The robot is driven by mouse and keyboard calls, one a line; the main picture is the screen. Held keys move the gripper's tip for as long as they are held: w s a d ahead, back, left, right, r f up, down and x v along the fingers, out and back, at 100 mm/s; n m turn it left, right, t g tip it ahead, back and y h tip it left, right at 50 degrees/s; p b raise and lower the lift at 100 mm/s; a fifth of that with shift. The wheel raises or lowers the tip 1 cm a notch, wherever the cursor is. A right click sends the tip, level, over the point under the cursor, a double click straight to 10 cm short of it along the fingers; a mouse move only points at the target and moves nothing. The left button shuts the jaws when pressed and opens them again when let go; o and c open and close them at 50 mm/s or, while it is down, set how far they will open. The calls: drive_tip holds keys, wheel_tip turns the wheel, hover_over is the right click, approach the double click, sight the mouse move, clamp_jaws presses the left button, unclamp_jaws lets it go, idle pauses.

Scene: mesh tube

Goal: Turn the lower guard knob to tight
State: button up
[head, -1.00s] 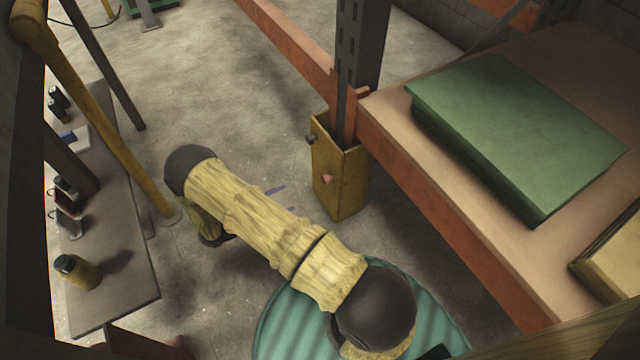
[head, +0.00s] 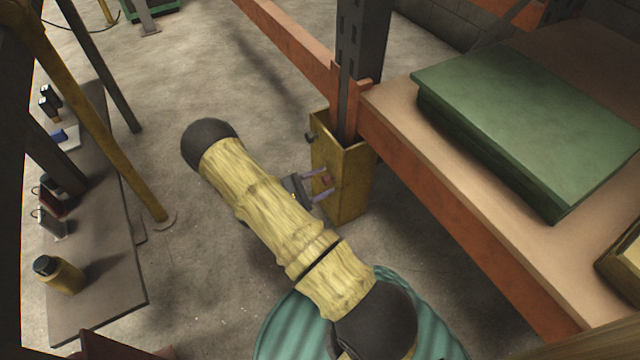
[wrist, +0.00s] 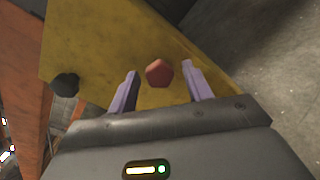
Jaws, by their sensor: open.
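The yellow post guard (head: 350,190) stands around the foot of the grey rack upright. Its lower knob is the red knob (head: 327,180), which also shows in the wrist view (wrist: 159,72). A black knob (head: 310,136) sits higher on the guard; it is at the left in the wrist view (wrist: 65,85). My gripper (head: 318,184) is open at the guard's face. In the wrist view its two purple fingers (wrist: 163,86) stand on either side of the red knob, with a gap on both sides. Whether the fingertips reach the guard face is unclear.
The orange rack beam and shelf, with a green box (head: 530,130), are right of the guard. A low table (head: 100,290) with a yellow bottle (head: 58,274) is at the left. Floor between them is clear.

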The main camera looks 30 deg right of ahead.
drive_tip(key=c, duration=1)
drive_tip(key=shift+r+m+p, duration=0.1)
drive_tip(key=shift+m+p, duration=0.3)
drive_tip(key=shift+p, duration=0.3)
